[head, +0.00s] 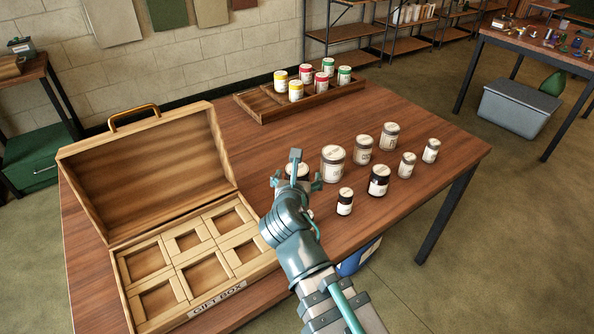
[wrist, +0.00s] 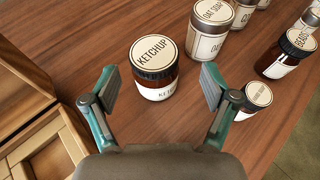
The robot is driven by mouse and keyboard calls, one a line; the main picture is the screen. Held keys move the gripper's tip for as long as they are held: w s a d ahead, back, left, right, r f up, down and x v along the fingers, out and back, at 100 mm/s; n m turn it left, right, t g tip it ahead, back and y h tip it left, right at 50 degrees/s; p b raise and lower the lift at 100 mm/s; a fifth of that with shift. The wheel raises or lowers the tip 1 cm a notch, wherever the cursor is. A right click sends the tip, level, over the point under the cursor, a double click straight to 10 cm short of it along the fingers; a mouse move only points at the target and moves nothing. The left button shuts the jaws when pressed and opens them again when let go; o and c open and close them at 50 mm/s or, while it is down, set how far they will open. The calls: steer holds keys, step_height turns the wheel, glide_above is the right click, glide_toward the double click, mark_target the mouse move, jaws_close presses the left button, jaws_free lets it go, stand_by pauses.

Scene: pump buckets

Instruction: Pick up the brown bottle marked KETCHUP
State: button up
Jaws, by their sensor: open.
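The brown KETCHUP bottle (wrist: 154,72) is a short, wide jar with a round cream lid label reading KETCHUP and a white label on its side. It stands upright on the wooden table. My gripper (wrist: 160,92) is open in the wrist view, with a finger on either side of the jar's near part; the jar sits between and slightly beyond the fingers, with no clear contact. In the head view my gripper (head: 298,182) is over the jar (head: 298,170), which is largely hidden behind it.
An open wooden gift box (head: 190,302) with empty compartments lies left. Several labelled jars and cans, including a tall can (head: 333,165) and small dark jar (head: 345,202), stand close on the right. A wooden tray (head: 262,117) with coloured cans sits at the back.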

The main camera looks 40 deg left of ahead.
mark_target(299, 174)
steer(key=p, duration=0.7)
steer(key=shift+w, duration=0.15)
steer(key=x, duration=0.3)
steer(key=shift+f, duration=0.35)
steer(key=shift+w+a+f, duration=0.35)
steer(key=shift+w+a, duration=0.4)
steer(key=shift+w, duration=0.05)
steer(key=shift+w+a+f, duration=0.35)
steer(key=shift+w+a, duration=0.4)
steer(key=shift+w, duration=0.05)
steer(key=shift+w+a+f, duration=0.15)
steer(key=shift+w, duration=0.15)
jaws_close()
